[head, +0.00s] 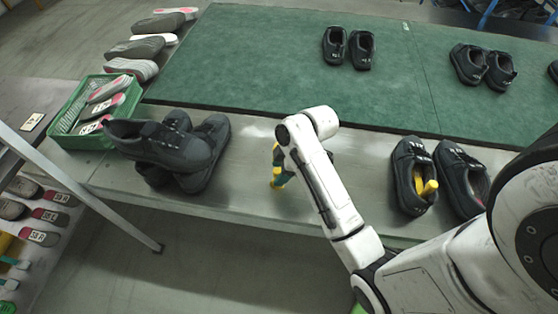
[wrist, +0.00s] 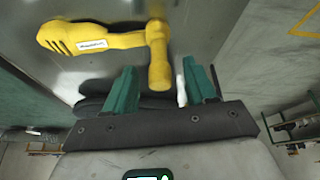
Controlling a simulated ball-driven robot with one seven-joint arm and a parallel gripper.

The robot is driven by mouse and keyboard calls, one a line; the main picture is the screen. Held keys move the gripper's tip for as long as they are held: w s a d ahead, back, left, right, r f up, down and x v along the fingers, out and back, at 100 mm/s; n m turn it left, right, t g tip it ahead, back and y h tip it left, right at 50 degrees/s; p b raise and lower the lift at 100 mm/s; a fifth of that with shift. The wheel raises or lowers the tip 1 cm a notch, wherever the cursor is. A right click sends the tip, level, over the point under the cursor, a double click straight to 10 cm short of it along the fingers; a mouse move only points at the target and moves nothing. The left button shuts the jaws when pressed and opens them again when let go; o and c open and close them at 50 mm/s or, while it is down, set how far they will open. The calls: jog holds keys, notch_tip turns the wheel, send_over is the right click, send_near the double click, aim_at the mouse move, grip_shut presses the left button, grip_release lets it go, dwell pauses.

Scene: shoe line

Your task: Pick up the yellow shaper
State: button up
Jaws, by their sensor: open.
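A yellow shaper (wrist: 158,52) lies on the grey metal bench top in the wrist view. Its slotted, labelled part points left and its stem points down toward me. My gripper (wrist: 160,74) is open, with one green finger on each side of the stem's lower end; I cannot tell whether either touches it. In the head view a small part of the yellow shaper (head: 276,184) shows beside my gripper (head: 279,165), partly hidden by my arm. Another yellow shaper (head: 427,187) is inside a black shoe at the right.
A pair of dark shoes (head: 168,145) is on the bench at left, beside a green crate (head: 74,142) of insoles. Black shoes (head: 412,163) stand at right. Behind is a green mat (head: 260,70) with more shoes. Bare bench lies left of my gripper.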

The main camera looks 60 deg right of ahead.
jog(key=shift+x, duration=0.8)
grip_shut()
